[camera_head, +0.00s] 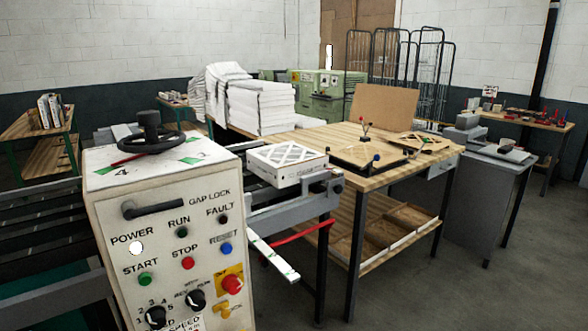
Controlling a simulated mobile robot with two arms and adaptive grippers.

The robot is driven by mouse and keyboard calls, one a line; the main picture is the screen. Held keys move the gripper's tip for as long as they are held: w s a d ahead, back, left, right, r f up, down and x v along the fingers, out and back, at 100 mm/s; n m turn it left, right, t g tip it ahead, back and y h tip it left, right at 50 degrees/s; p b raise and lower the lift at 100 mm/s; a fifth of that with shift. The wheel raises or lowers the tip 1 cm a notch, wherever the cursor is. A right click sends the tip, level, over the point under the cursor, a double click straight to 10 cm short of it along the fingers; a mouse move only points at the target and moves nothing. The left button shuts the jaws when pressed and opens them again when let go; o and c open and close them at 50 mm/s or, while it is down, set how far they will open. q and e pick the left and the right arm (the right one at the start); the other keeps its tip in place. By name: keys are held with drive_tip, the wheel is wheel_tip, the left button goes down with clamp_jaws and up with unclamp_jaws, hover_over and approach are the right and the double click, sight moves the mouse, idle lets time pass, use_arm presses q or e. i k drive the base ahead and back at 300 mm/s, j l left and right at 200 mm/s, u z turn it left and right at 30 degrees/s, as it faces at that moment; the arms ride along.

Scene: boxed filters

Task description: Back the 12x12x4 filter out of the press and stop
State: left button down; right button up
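A white boxed filter with a lattice face (288,154) lies flat on the grey rail end of the press (268,220), behind the control box and beside the wooden table. A label on its front side is too small to read. The beige control box (165,220) stands in front. It has a green START button (145,279), a red STOP button (188,263), a blue RESET button (226,248), a large red button on yellow (232,284) and two black knobs. The POWER lamp (136,248) looks white and lit. Neither of my grippers is in view.
A wooden workbench (345,195) with a board and small tools stands right of the filter. White stacked material (262,108) is behind it. A black handwheel (151,140) tops the control box. Grey floor (410,285) is open at the lower right.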

sight(282, 164)
drive_tip(key=i+l+u, duration=0.1)
drive_tip(key=i+u, duration=0.25)
drive_tip(key=i+l+u, duration=0.1)
drive_tip(key=u, duration=0.25)
drive_tip(key=i+l+u, duration=0.2)
drive_tip(key=u, duration=0.2)
drive_tip(key=l, duration=0.1)
